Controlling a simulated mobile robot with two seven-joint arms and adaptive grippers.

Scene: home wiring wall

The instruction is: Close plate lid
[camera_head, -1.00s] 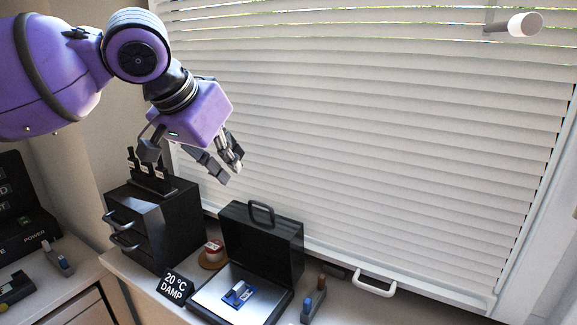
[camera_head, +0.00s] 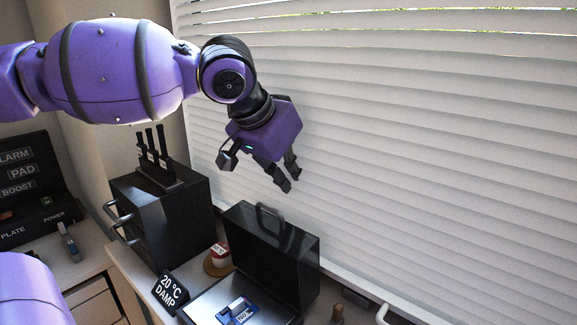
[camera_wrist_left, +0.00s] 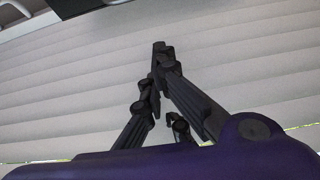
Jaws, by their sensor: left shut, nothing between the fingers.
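A black case stands on the sill counter with its lid (camera_head: 285,245) raised upright and a handle (camera_head: 268,216) on the lid's top edge. Its light inner base (camera_head: 207,302) is cut off by the bottom edge of the head view. A small blue and white piece (camera_head: 238,311) lies in it. My left gripper (camera_head: 291,182) is above the lid, apart from it, shut and empty. Its fingers also show together in the left wrist view (camera_wrist_left: 160,50), against the blinds. A "PLATE" label (camera_head: 14,233) shows on a black panel at the far left. My right gripper is not in view.
A black drawer cabinet (camera_head: 165,225) with upright black tools (camera_head: 158,158) stands left of the case. A "20 °C DAMP" sign (camera_head: 170,291) and a red and white roll (camera_head: 219,257) sit between them. White blinds (camera_head: 430,180) hang close behind my gripper.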

